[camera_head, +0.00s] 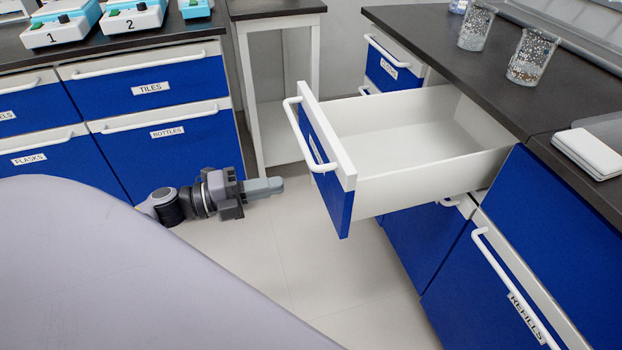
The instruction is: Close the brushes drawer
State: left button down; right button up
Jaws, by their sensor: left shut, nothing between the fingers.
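One drawer (425,179) in the right-hand cabinet is pulled far out, with a blue front, a white handle (301,135) and a bare, empty-looking white inside. Its label is seen edge-on and I cannot read it, so I cannot tell whether it is the brushes drawer. My left gripper (277,186) is shut and empty. It is low in the picture's middle, to the left of the open drawer's front and apart from it. My right gripper is not in view.
Closed blue drawers marked TILES (150,88) and BOTTLES (175,131) are at the left. A white side table (243,85) stands behind. Glass beakers (529,57) stand on the dark right counter. Floor (340,270) below the drawer is clear.

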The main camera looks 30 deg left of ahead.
aim_at(325, 175)
pick_arm(q)
jog(key=x, duration=0.6)
jog(key=shift+w+d, duration=0.2)
jog(key=shift+w, duration=0.1)
jog(key=shift+x, duration=0.75)
